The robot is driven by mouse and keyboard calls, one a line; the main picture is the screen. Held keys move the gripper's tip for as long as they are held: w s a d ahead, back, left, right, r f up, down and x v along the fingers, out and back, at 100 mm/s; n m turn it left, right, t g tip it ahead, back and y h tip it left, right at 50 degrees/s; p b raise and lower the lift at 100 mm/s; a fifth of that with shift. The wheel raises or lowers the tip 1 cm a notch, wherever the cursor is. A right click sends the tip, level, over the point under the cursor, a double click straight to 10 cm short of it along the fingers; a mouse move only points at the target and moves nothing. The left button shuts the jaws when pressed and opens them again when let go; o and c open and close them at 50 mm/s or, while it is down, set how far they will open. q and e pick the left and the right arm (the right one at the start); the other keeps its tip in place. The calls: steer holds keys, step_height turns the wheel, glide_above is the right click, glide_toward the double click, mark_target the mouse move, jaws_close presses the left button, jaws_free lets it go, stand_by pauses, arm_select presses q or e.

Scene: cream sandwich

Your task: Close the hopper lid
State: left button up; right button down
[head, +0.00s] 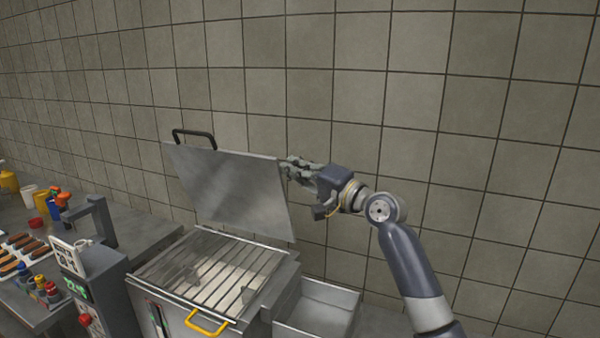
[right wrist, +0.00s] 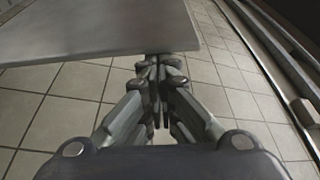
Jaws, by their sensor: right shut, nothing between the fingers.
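The hopper lid (head: 230,188) is a flat grey metal plate standing raised and tilted above the hopper, with a dark handle (head: 194,133) at its upper left edge. The hopper (head: 283,283) below is open on top, with a grille of metal bars (head: 208,272) showing. My right gripper (head: 290,168) is at the lid's upper right edge, with its fingers shut and empty. In the right wrist view the shut fingertips (right wrist: 158,62) are right at the lid's edge (right wrist: 100,32); I cannot tell whether they touch it. My left gripper is not in view.
A yellow handle (head: 206,324) sticks out at the hopper's front. An empty metal bin (head: 320,305) stands to its right. A control box (head: 90,290) with a red button and a cluttered table (head: 140,232) are at left. The tiled wall (head: 390,110) is close behind.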

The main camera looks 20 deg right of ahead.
mark_target(271, 172)
steer(key=shift+s+a+f+n+b, duration=0.45)
steer(key=shift+s+a+n+b, duration=0.1)
steer(key=shift+s+a, duration=0.2)
steer(key=shift+s+a+f+n+b, duration=0.45)
steer(key=shift+s+a+n, duration=0.1)
steer(key=shift+s+a, duration=0.15)
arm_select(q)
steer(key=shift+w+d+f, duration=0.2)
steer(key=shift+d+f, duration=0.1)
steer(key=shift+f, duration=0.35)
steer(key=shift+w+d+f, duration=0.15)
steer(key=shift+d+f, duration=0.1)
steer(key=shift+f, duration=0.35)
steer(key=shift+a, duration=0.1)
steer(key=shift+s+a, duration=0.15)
arm_select(e)
step_height(271, 172, up, 10)
